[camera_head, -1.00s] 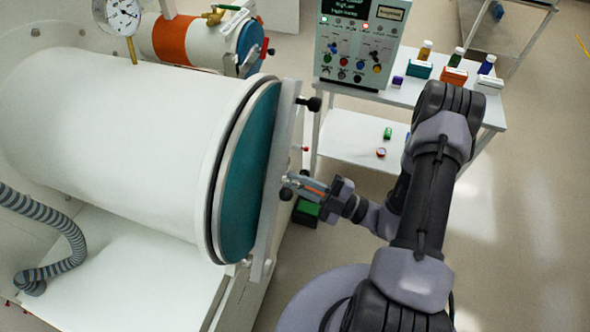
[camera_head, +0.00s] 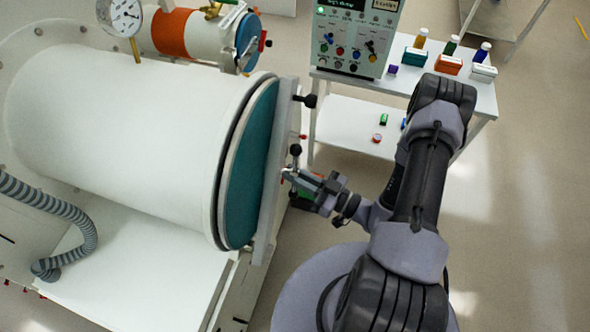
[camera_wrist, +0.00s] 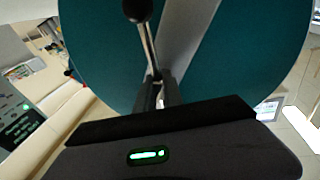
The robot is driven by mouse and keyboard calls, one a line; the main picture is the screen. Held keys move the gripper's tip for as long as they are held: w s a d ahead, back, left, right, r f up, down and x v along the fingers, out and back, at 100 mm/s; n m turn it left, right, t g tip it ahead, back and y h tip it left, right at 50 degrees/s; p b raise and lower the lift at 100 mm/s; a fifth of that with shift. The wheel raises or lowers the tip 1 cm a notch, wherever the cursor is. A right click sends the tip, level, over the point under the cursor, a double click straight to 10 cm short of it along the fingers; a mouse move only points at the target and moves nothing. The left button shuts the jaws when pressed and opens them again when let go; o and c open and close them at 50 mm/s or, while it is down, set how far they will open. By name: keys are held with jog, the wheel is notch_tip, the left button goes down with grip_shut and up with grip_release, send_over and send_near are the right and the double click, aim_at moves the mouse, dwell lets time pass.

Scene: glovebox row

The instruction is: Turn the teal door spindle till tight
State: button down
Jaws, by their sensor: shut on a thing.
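The teal door (camera_head: 257,165) closes the end of the large white cylinder, with a pale metal bar (camera_head: 273,180) across its face. The spindle's handle has a black ball end (camera_head: 295,150) and stands out in front of that bar. In the wrist view the teal door (camera_wrist: 100,50) fills the background, and the spindle's thin metal handle (camera_wrist: 148,45) runs up to a black ball. My gripper (camera_head: 291,174) is at the spindle, its fingers shut on the handle; the wrist view shows the fingers (camera_wrist: 157,88) close together around it. The spindle's hub is mostly hidden by my fingers.
A black knob (camera_head: 309,101) sticks out near the bar's upper end. A smaller cylinder with an orange band (camera_head: 173,34) lies behind. A control box (camera_head: 352,35) and several bottles stand on a white table (camera_head: 402,88) behind my arm. A grey ribbed hose (camera_head: 80,230) hangs at left.

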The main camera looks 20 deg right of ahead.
jog(key=shift+m+g+h+p, duration=0.4)
jog(key=shift+m+p, duration=0.6)
jog(key=shift+m, duration=1.3)
jog(key=c, duration=1.5)
grip_release()
jog(key=b+v, duration=0.1)
jog(key=v, duration=1.6)
jog(key=shift+s, duration=0.3)
